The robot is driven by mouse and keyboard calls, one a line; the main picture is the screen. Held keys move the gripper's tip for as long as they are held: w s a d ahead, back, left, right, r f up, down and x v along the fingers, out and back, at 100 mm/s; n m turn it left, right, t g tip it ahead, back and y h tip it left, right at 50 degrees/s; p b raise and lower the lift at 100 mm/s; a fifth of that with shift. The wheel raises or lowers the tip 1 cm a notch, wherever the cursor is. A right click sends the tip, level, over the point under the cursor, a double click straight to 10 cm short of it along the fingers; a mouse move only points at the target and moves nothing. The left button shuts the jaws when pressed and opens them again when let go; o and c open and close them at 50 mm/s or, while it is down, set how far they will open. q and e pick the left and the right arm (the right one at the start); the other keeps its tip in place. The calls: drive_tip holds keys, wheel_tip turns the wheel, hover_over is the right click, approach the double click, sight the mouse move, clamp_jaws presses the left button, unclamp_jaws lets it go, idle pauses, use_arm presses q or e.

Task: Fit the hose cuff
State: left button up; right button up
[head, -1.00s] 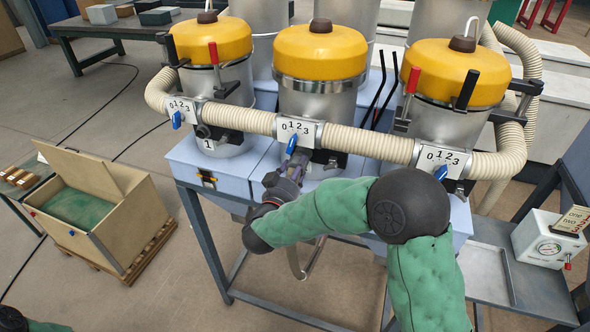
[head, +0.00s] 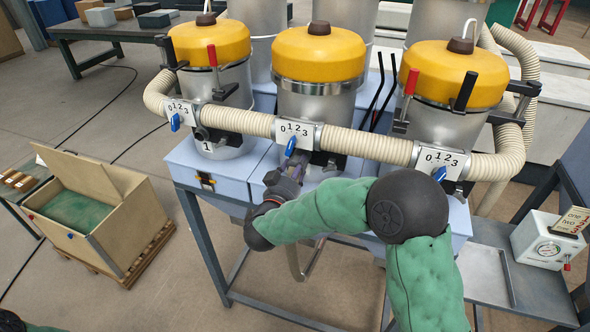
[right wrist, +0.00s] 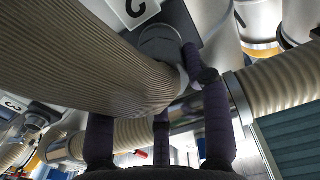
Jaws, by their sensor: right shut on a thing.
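A beige ribbed hose hangs below my right gripper (head: 293,172) in the head view, in front of the middle yellow-lidded canister (head: 318,98). The right gripper is shut on the hose's cuff end; the cuff is mostly hidden in the head view. In the right wrist view the hose (right wrist: 85,60) fills the upper left and its end lies among the dark fingers (right wrist: 165,125). A grey round part (right wrist: 160,42) shows right behind that end, under a white number plate (right wrist: 133,10). I cannot tell whether the cuff is on it. My left gripper is out of view.
A thick ribbed pipe (head: 365,145) runs across the canisters, with blue-handled valves (head: 291,146). Clamps with red and black handles (head: 410,90) stand close by. A wooden box (head: 125,235) is on the floor left; a gauge box (head: 545,240) stands right.

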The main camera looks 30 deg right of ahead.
drive_tip(key=shift+w+d, duration=0.25)
drive_tip(key=shift+d, duration=0.05)
drive_tip(key=o, duration=1.3)
drive_tip(key=shift+c, duration=0.2)
drive_tip(key=shift+a, duration=0.1)
drive_tip(key=v, duration=1.2)
